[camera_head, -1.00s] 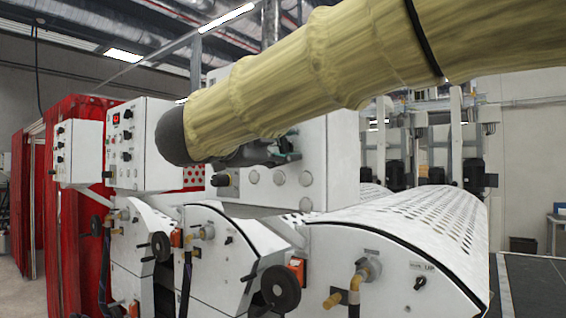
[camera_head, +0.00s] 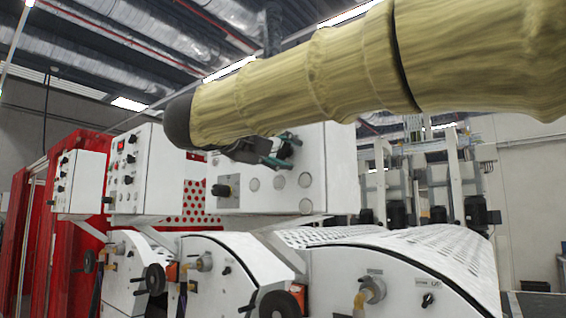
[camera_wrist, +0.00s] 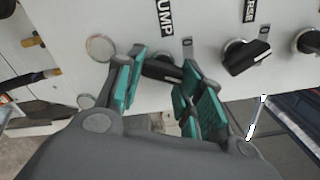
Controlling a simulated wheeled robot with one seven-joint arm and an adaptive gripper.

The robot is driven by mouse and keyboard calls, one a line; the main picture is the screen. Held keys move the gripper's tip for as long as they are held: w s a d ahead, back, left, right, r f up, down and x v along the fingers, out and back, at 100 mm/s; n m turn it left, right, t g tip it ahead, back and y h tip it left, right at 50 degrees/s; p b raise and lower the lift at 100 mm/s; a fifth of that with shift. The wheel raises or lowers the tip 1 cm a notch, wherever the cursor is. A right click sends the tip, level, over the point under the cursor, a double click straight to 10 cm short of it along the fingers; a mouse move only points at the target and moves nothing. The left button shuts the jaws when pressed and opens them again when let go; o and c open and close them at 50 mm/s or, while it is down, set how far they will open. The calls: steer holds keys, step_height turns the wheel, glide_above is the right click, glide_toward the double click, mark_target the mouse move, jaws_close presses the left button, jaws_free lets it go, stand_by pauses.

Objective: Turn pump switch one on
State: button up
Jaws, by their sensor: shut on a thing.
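The pump switch (camera_wrist: 161,68) is a black knob on a white panel, under a label reading "UMP" with its start hidden, in the wrist view. My gripper (camera_wrist: 162,76) has its teal finger pads on either side of this knob and is shut on it. The fingers partly cover the knob, so its exact angle is hard to read. In the head view my gripper (camera_head: 268,150) is at the upper part of the white control box (camera_head: 318,165), and the knob between its fingers cannot be made out. Whether the label carries a number cannot be seen.
Round grey discs (camera_wrist: 100,47) are to the left. Below the box are handwheels (camera_head: 279,305) and a perforated roller cover (camera_head: 440,243).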

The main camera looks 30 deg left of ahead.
steer(key=shift+m, duration=0.3)
stand_by(0.4)
steer(key=o, duration=1)
steer(key=shift+s+a, duration=0.1)
steer(key=shift+a, duration=0.05)
steer(key=s, duration=0.7)
steer(key=shift+s+a, duration=0.2)
